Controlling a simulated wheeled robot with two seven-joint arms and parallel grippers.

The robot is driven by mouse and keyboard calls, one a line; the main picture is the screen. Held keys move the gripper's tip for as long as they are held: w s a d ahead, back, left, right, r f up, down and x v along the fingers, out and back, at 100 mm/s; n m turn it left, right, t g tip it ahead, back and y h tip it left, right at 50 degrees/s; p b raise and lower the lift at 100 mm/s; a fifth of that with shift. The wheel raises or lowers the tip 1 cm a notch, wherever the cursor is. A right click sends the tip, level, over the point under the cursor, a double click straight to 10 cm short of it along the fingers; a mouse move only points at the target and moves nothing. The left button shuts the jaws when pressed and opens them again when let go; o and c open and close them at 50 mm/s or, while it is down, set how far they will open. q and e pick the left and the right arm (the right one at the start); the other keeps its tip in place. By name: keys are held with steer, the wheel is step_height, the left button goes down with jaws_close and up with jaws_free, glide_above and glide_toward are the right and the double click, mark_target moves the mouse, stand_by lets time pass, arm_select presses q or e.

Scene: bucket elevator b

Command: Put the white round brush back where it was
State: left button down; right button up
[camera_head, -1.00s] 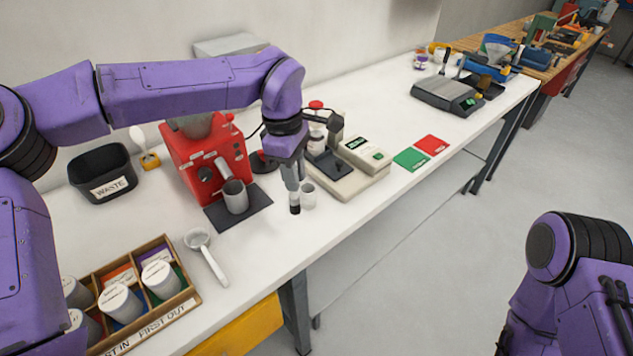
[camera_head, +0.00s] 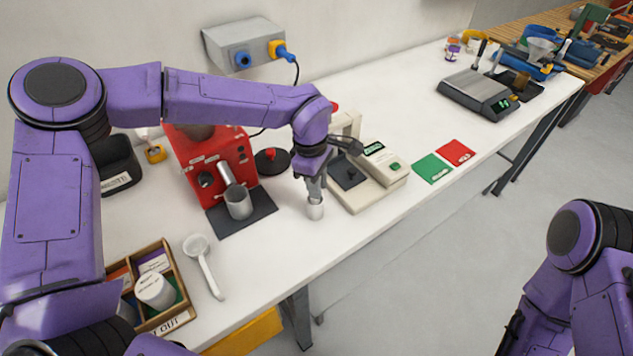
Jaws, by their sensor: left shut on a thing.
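My left gripper (camera_head: 314,188) points down over the white bench, between the red grinder and the beige machine. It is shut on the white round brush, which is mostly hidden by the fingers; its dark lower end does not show. A small whitish cup (camera_head: 315,211) stands on the bench directly below the fingertips. I cannot tell whether the brush's end is inside the cup or behind it. My right arm is at the lower right, and its gripper is out of view.
The red grinder (camera_head: 225,160) with a metal cup (camera_head: 238,202) on a dark mat stands left. The beige machine (camera_head: 385,172) is close on the right. A white scoop (camera_head: 207,268) and a wooden tray (camera_head: 178,262) lie front left. Green (camera_head: 432,168) and red (camera_head: 456,152) cards lie right.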

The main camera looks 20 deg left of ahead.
arm_select(q)
steer(key=shift+w+a+f, duration=0.1)
steer(key=shift+w+f, duration=0.15)
steer(key=shift+f, duration=0.25)
steer(key=shift+w+a+f, duration=0.1)
steer(key=shift+w+f, duration=0.15)
steer(key=shift+f, duration=0.2)
steer(key=c, duration=1)
jaws_free()
steer(key=shift+s+r, duration=0.3)
steer(key=shift+r, duration=0.1)
steer(key=shift+w+r, duration=0.1)
step_height(320, 180, up, 12)
steer(key=a+b, duration=0.1)
steer(key=shift+w+f+b, duration=0.15)
steer(key=shift+f+b, duration=0.05)
steer(key=shift+b, duration=0.15)
arm_select(e)
steer(key=shift+w+f, duration=0.25)
steer(key=shift+f, duration=0.75)
arm_select(q)
steer(key=shift+a, duration=0.1)
